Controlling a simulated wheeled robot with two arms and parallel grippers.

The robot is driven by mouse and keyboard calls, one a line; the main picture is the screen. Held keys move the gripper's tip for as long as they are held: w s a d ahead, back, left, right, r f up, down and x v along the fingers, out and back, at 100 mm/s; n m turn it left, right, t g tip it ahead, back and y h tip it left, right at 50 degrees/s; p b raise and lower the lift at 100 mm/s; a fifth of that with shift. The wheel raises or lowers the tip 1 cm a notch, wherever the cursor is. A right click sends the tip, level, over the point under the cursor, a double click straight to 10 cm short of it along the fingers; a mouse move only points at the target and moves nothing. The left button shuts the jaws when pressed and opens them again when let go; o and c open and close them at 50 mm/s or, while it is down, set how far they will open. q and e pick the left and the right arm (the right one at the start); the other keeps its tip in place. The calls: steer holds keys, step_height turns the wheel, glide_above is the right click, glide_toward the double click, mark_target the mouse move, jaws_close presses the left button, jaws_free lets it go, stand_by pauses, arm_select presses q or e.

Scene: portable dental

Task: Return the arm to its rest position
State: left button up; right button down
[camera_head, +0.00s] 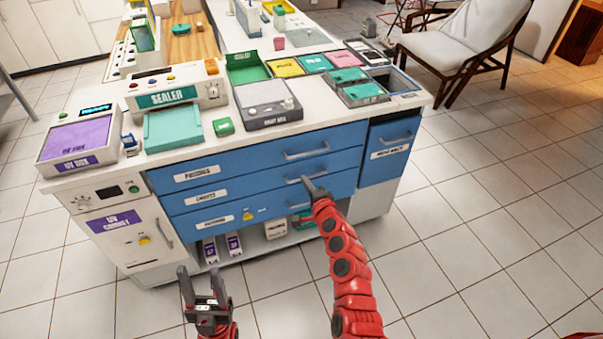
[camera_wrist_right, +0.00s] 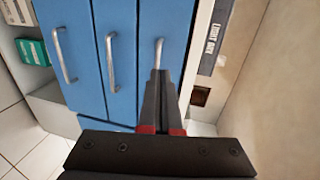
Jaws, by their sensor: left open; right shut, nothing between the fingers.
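My right gripper (camera_head: 308,182) is at the end of the red arm reaching up from the bottom of the head view. Its fingers are shut with nothing between them. In the head view it overlaps the middle blue drawer's handle (camera_head: 322,177). In the right wrist view the gripper's dark fingers (camera_wrist_right: 158,78) point at the rightmost drawer handle (camera_wrist_right: 158,52); I cannot tell whether they touch anything. My left gripper (camera_head: 201,284) is low at the bottom left of the head view, open and empty, in front of the cabinet.
The white counter (camera_head: 225,146) carries a sealer (camera_head: 175,90), a purple-topped UV box (camera_head: 78,138) and a light box (camera_head: 268,102). Blue drawers (camera_head: 262,180) fill its front and look closed. A lounge chair (camera_head: 465,40) stands at the back right. Tiled floor (camera_head: 480,230) is clear at right.

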steer(key=shift+v, duration=0.8)
